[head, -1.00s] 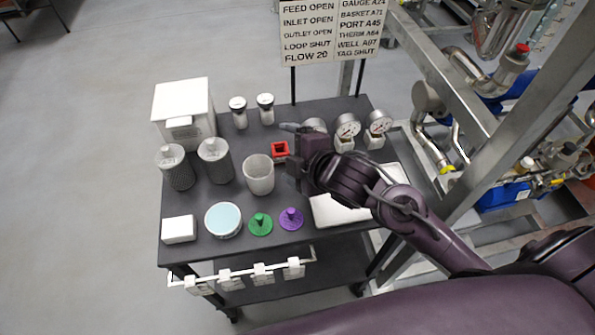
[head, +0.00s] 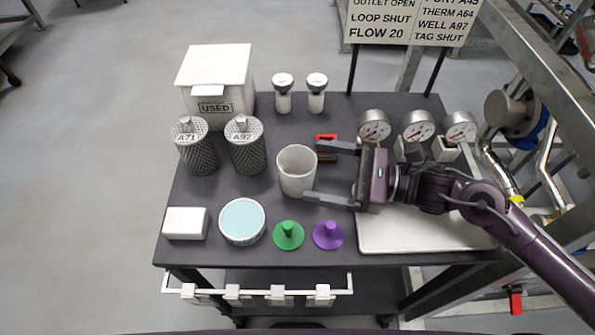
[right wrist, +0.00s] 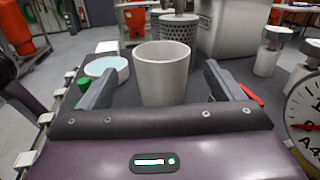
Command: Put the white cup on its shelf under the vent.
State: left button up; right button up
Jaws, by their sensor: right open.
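The white cup (head: 297,171) stands upright and open-topped on the dark cart top (head: 215,192). My right gripper (head: 318,172) is open, with its fingers pointing left at the cup in the head view. In the right wrist view the cup (right wrist: 163,75) stands ahead between the two open fingers (right wrist: 160,92). I cannot tell if either finger touches it. No shelf or vent is recognisable in these views. My left gripper is not in view.
Close by are two mesh cylinders (head: 247,152), a red block (head: 326,141), a round blue-topped tin (head: 242,221), green (head: 289,235) and purple (head: 328,235) knobbed discs, gauges (head: 417,127) and a white tray (head: 420,238). A sign (head: 410,20) and metal frame stand behind.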

aim_at(279, 160)
jog(key=a, duration=0.1)
jog(key=a+p, duration=0.1)
jog(key=w+a, duration=0.1)
jog(key=shift+r, duration=0.4)
jog(key=p+x, duration=0.1)
jog(key=x, duration=0.2)
jog(key=shift+f, duration=0.1)
jog(key=shift+a+f, duration=0.1)
jog(key=shift+a, duration=0.05)
jog(key=c, duration=0.9)
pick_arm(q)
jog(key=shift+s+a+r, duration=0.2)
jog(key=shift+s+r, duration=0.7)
pick_arm(e)
jog(key=shift+c, duration=1.1)
